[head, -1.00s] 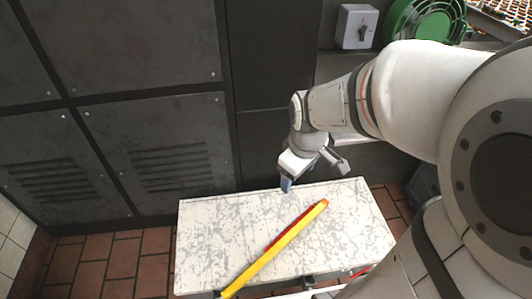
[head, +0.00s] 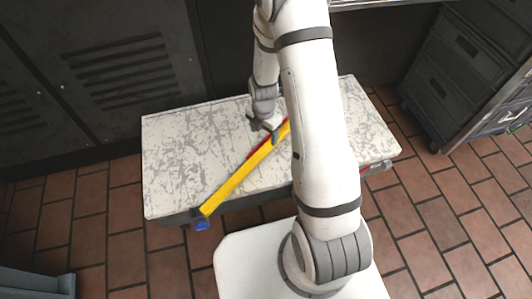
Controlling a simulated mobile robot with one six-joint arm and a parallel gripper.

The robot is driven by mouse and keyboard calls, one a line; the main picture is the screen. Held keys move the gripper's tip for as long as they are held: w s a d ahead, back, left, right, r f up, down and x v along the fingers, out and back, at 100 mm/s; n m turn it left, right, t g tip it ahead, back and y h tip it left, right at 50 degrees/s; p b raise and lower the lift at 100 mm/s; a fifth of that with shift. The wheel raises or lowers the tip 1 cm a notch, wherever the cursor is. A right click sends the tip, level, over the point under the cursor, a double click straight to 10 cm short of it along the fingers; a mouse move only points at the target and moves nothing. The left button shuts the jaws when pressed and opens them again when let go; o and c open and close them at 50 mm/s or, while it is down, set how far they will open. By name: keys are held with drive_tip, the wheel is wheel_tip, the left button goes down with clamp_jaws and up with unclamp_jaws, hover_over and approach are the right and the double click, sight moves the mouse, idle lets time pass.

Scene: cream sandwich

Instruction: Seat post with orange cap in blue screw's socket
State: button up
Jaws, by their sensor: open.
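My gripper (head: 263,127) is open above the middle of the worn white bench top, close to a long yellow bar with a red strip along it (head: 240,177). I cannot tell whether it touches the bar. No post with an orange cap can be made out. A small blue part (head: 201,224) shows below the lower left end of the yellow bar, at the bench's front corner; I cannot tell whether it is the blue screw. My arm hides part of the bench's right half.
The bench top (head: 180,140) is otherwise bare on its left. Dark panels (head: 100,60) stand behind it. A grey drawer cabinet (head: 455,75) stands at the right. Brick-coloured tile floor (head: 440,220) is open at the right and front left.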

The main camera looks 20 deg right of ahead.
sight(263, 146)
wheel_tip(263, 146, down, 7)
drive_tip(key=b, duration=0.3)
drive_tip(key=shift+s+a+r, duration=0.15)
drive_tip(key=shift+r, duration=0.15)
clamp_jaws()
idle(0.4)
